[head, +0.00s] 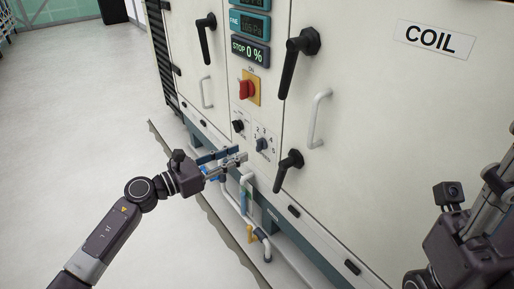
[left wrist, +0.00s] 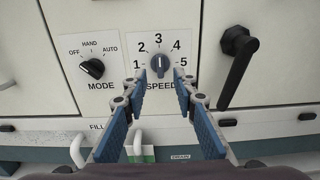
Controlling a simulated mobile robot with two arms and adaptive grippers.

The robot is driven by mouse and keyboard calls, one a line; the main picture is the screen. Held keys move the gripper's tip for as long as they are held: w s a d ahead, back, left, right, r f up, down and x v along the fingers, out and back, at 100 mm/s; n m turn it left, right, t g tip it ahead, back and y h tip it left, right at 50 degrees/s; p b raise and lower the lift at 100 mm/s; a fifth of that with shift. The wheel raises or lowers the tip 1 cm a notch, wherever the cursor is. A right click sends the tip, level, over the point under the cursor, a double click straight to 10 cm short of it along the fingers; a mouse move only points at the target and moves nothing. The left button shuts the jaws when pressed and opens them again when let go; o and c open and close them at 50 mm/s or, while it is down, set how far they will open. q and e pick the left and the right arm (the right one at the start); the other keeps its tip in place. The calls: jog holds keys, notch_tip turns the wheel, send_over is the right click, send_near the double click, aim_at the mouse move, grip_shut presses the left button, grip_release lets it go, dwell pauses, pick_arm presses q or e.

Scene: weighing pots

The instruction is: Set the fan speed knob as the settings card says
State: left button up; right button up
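The speed knob (head: 262,144) is a small grey-blue dial on the cabinet's lower middle panel. In the left wrist view the speed knob (left wrist: 160,65) sits inside numbers 1 to 5, its bar upright, lined up with 3. My left gripper (head: 241,158) is just below and in front of it; in the left wrist view the gripper (left wrist: 161,88) is open and empty, its fingertips either side of the knob's lower part, with no clear contact. My right gripper (head: 492,190) is partly in view at the right edge, its fingers unclear. No settings card is seen.
The black mode knob (left wrist: 92,68) is left of the speed knob, near OFF. A black lever handle (left wrist: 238,66) is close on the right. A red switch (head: 247,90) and a STOP 0 % display (head: 249,50) are above. Pipes (head: 250,215) run below. The floor at left is clear.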

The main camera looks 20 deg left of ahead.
aim_at(260, 145)
pick_arm(q)
jog(key=b+x, duration=0.1)
jog(key=x, duration=0.5)
jog(key=shift+w, duration=0.1)
jog(key=shift+c, duration=0.3)
grip_shut()
